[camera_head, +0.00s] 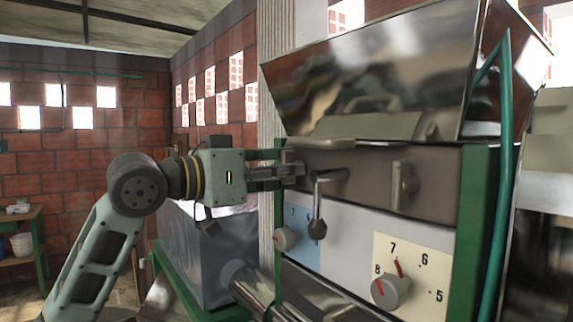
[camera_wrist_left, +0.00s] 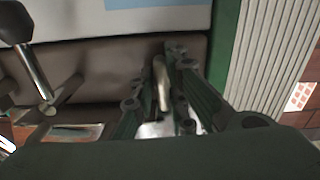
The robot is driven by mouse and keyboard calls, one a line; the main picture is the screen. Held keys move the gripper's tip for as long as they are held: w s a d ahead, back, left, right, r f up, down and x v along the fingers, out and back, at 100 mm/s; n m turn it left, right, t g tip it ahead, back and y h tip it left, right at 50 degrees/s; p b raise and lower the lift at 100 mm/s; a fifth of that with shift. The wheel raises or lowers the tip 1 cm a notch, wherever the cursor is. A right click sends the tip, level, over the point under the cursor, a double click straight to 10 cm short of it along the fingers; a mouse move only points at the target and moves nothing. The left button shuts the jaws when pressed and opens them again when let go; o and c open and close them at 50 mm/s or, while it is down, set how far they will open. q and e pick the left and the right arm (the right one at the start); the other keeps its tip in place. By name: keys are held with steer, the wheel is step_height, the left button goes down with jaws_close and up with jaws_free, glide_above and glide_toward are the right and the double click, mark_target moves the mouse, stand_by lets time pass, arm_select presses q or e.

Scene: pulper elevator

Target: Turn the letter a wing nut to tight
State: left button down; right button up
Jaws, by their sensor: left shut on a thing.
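My left gripper (camera_head: 298,170) reaches in from the left to the brown-grey panel (camera_head: 360,180) of the machine. In the left wrist view its fingers stand on both sides of a slim, pale metal wing nut (camera_wrist_left: 162,84), and it is shut on this nut. The fingers hide the nut in the head view. A second wing nut (camera_head: 404,184) stands upright on the panel further right. No letter is readable on either nut, so I cannot tell which is letter a. My right gripper is not in view.
A crank lever with a dark knob (camera_head: 317,229) hangs close right of my left gripper; its knob also shows in the wrist view (camera_wrist_left: 15,24). Below are dial knobs (camera_head: 390,291) with number plates. A shiny hopper (camera_head: 390,75) overhangs the panel. Green posts (camera_head: 473,225) flank it.

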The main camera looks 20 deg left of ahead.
arm_select(q)
steer(key=shift+d+f+m, duration=0.1)
steer(key=shift+f+m, duration=0.2)
steer(key=shift+m, duration=0.2)
steer(key=c, duration=1.8)
jaws_free()
steer(key=shift+r, duration=0.1)
steer(key=shift+o, duration=0.3)
steer(key=shift+r, duration=0.1)
steer(key=v, duration=1.2)
